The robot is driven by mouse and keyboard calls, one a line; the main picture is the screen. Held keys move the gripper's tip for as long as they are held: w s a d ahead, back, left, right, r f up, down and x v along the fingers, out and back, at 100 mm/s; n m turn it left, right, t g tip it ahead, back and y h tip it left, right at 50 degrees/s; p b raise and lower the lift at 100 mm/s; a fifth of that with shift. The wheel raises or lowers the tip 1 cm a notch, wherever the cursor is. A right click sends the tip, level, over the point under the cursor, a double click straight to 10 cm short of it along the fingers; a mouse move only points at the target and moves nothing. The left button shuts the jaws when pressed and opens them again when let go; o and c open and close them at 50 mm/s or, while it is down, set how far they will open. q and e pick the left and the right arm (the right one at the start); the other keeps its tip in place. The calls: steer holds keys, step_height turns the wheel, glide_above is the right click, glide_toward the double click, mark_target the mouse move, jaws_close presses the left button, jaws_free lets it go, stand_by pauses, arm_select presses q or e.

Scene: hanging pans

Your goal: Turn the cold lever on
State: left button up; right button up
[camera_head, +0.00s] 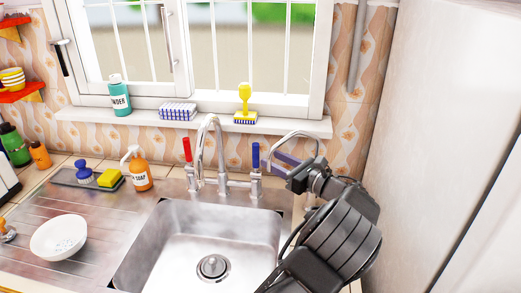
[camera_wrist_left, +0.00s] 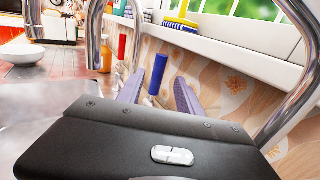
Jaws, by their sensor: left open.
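The cold lever is the blue upright handle (camera_head: 256,155) on the right side of the chrome faucet (camera_head: 222,183). The red lever (camera_head: 187,149) stands on the left side. My left gripper (camera_head: 273,157) is just right of the blue lever, its purple fingers pointing left at it. In the left wrist view, the blue lever (camera_wrist_left: 158,73) shows in the gap between the two spread fingers (camera_wrist_left: 160,86), with the red lever (camera_wrist_left: 122,46) behind to the left. The fingers are open; I cannot tell whether either touches the lever. My right gripper is not visible.
The steel sink (camera_head: 180,240) lies below the faucet. An orange soap bottle (camera_head: 138,170) and a white bowl (camera_head: 58,237) are on the left. The window sill (camera_head: 210,121) holds a teal bottle and brushes. A pale tall surface (camera_head: 430,120) bounds the right.

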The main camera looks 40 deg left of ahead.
mark_target(258, 152)
arm_select(q)
steer(key=shift+a, duration=0.15)
steer(key=a+p, duration=0.1)
steer(key=a, duration=0.5)
steer(key=shift+w+a+p, duration=0.2)
steer(key=shift+p, duration=0.1)
steer(key=shift+w+a, duration=0.1)
steer(key=shift+a, duration=0.55)
jaws_close()
stand_by(0.6)
